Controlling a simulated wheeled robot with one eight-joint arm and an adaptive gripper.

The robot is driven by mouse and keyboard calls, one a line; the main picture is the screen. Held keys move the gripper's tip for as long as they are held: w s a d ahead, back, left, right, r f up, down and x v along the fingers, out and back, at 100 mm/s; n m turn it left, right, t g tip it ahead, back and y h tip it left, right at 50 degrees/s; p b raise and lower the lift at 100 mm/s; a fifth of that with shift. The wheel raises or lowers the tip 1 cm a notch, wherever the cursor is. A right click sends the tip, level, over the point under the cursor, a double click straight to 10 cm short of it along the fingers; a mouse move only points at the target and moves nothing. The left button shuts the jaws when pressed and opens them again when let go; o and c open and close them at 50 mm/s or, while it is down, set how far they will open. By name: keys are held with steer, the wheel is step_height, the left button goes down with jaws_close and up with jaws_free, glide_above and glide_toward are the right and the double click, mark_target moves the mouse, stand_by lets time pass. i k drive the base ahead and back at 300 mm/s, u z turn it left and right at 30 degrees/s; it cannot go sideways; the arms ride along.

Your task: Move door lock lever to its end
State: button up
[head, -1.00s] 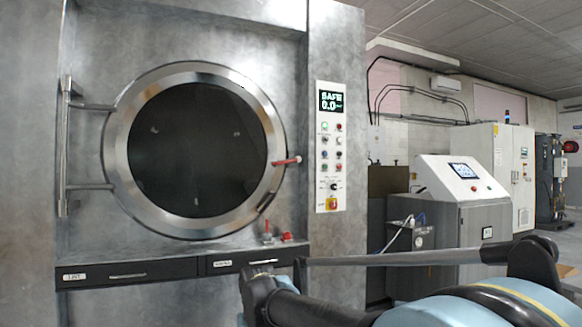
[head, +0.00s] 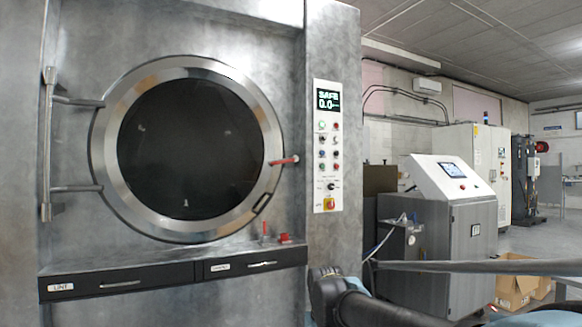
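The washer's round door (head: 245,110) is closed, with a wide steel ring around dark glass. A lever with a red grip (head: 284,161) sticks out nearly level at the door's right edge and looks like the door lock lever. A smaller upright red lever (head: 264,228) stands on the ledge below the door, beside a red piece (head: 285,238). Dark links of my arm show at the bottom, right of the drawers and well below the red-gripped lever. My gripper is not visible, and nothing of mine touches the levers.
A control panel (head: 328,175) with a SAFE display is right of the door. Two drawers (head: 118,284) run below it. A grey console (head: 440,235), cardboard boxes (head: 515,285) and tall cabinets (head: 478,160) stand at right.

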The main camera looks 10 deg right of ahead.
mark_target(284, 161)
steer(key=i, duration=1)
